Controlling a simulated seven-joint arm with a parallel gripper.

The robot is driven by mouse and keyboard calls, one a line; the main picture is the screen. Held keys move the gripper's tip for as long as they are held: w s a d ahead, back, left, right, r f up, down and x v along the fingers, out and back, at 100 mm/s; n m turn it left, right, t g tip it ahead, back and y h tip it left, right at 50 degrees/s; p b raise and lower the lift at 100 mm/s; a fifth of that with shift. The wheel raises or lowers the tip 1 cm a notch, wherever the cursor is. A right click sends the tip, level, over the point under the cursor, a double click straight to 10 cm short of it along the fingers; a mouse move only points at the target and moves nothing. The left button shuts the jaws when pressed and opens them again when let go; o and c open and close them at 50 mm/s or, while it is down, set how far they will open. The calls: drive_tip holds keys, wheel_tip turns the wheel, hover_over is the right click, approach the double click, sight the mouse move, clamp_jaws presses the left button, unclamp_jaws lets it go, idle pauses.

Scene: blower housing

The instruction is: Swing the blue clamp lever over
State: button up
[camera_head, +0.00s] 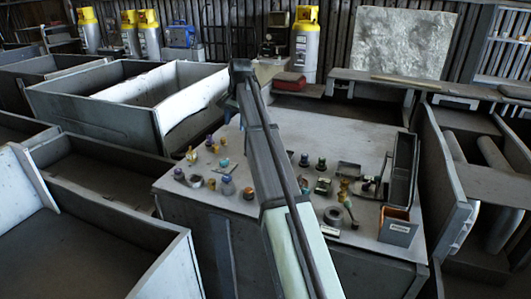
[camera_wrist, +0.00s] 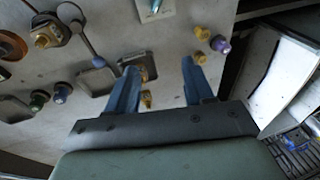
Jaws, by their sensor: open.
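The blue clamp lever is hard to tell apart for certain. In the wrist view a thin grey-blue bar with a bluish end (camera_wrist: 98,61) lies left of my gripper (camera_wrist: 159,66). A small teal piece (camera_wrist: 155,6) shows at the top edge of that view, on a pale plate. My gripper's two blue fingers are spread, with nothing held between them. A small brass-coloured part (camera_wrist: 147,100) shows below, near the left finger. In the head view my arm crosses the bench and hides part of it; a teal piece (camera_head: 223,162) stands left of the arm.
The grey bench (camera_head: 290,130) carries several small knobs and fittings. An open-topped box (camera_head: 398,228) stands at its front right, near a dark ring (camera_head: 334,215). A tall dark tray (camera_head: 403,165) stands behind them. The bench's back part is clear. Large grey bins (camera_head: 95,110) stand left.

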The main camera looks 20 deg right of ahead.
drive_tip(key=s+d+m+g, duration=0.1)
drive_tip(key=s+d, duration=0.2)
drive_tip(key=d, duration=0.3)
drive_tip(key=s+d+m, duration=0.1)
drive_tip(key=s+d, duration=0.3)
drive_tip(key=d, duration=0.1)
drive_tip(key=shift+y, duration=0.3)
drive_tip(key=x, duration=1.3)
drive_tip(key=shift+w+d+f, duration=0.2)
drive_tip(key=shift+c, duration=0.2)
clamp_jaws()
